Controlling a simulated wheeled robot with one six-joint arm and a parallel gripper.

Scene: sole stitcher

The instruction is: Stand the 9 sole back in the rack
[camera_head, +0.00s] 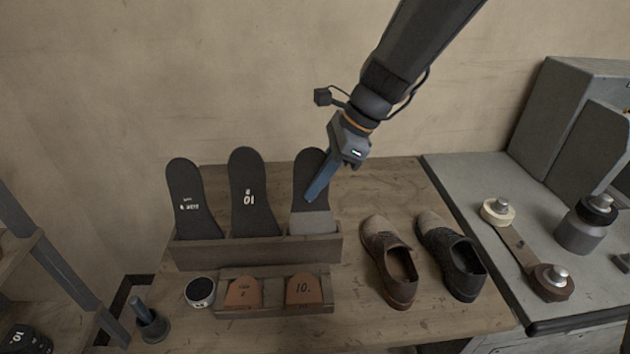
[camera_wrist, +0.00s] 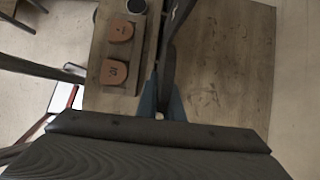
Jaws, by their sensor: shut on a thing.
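A dark sole (camera_head: 308,168) with a paler grey lower end stands upright at the right end of the wooden rack (camera_head: 258,252). Its number is not readable, so I cannot confirm it is the 9. Its lower edge meets the top of the rack's front board; how deep it sits is hidden. My gripper (camera_head: 313,193) comes from the upper right, its blue fingers shut on this sole. The wrist view shows the sole (camera_wrist: 168,62) edge-on between the blue fingers. A sole marked 10 (camera_head: 247,180) stands in the middle, another sole (camera_head: 190,185) at the left.
A low tray (camera_head: 275,312) with two brown heel pieces stands in front of the rack. A brown shoe (camera_head: 388,260) and a dark shoe (camera_head: 450,255) stand to the right. A grey machine (camera_head: 590,120) is farther right.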

